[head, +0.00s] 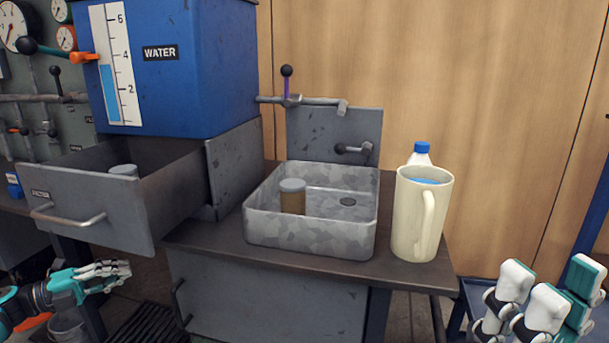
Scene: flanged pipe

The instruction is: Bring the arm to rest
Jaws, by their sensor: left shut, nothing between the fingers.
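My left gripper (118,274) is at the lower left, below the open drawer (92,200) and apart from it. It is shut and empty. My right gripper (540,290) is at the lower right, with its white and teal fingers pointing up, beside the table and touching nothing I can see. Its fingertips show, but whether it is open or shut is unclear. No thing shows in it. Most of both arms is out of view.
A metal sink (310,235) holds a brown, grey-lidded jar (292,198). A cream pitcher (405,222) with blue contents stands right of it, before a blue-capped bottle (420,152). A blue water tank (190,85) and tap (320,104) are behind. A lidded container (124,170) sits in the drawer.

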